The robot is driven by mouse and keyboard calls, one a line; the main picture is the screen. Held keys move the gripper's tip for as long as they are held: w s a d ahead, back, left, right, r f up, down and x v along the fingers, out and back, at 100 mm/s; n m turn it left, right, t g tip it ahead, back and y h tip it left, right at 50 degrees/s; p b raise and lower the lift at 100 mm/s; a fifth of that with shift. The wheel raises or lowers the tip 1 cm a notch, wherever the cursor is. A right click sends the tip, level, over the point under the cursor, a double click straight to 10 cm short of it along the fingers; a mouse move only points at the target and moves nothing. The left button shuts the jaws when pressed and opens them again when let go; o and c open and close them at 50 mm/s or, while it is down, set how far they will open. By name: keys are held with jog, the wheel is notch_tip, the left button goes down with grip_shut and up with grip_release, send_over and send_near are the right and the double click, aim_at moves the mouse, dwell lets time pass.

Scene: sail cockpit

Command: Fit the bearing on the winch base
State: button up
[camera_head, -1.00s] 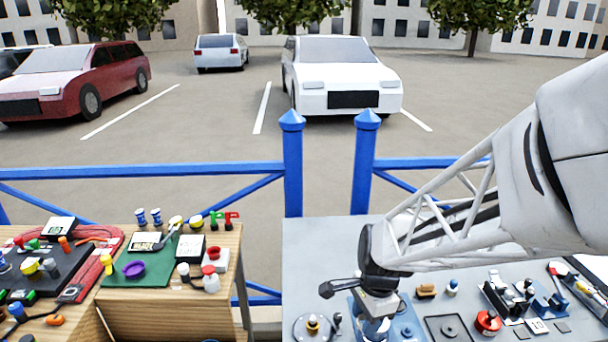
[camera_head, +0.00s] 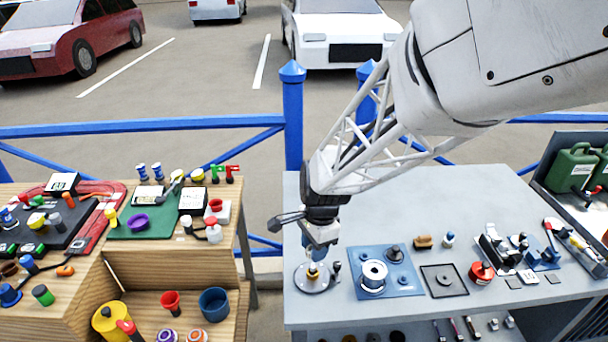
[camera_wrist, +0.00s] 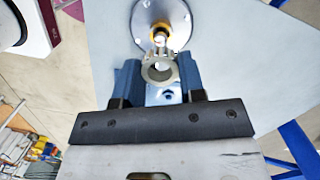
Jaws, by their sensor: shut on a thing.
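The winch base (camera_head: 312,283) is a round grey plate with a brass-coloured collar and a central post, at the left front of the grey table. It also shows at the top of the wrist view (camera_wrist: 142,22), with its post pointing toward my gripper. My gripper (camera_wrist: 160,78) is shut on the bearing (camera_wrist: 147,72), a small grey ring held between blue fingers. In the head view, my gripper (camera_head: 319,250) is just above the base. The ring appears close to the post tip and a little off it. I cannot tell whether they touch. The bearing is hidden in the head view.
A blue mat (camera_head: 405,287) right of the base carries a white drum (camera_head: 373,275) and a dark part (camera_head: 394,254). A small dark upright part (camera_head: 336,270) stands at the plate's right edge. A black square tray (camera_head: 444,281) lies further right. A wooden bench (camera_head: 238,240) is at left.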

jog(key=shift+f, duration=0.15)
jog(key=shift+f, duration=1.35)
jog(key=shift+f, duration=1.7)
dwell(1.7)
jog(key=o, duration=1.4)
jog(key=shift+r, duration=0.1)
jog(key=shift+r, duration=3.1)
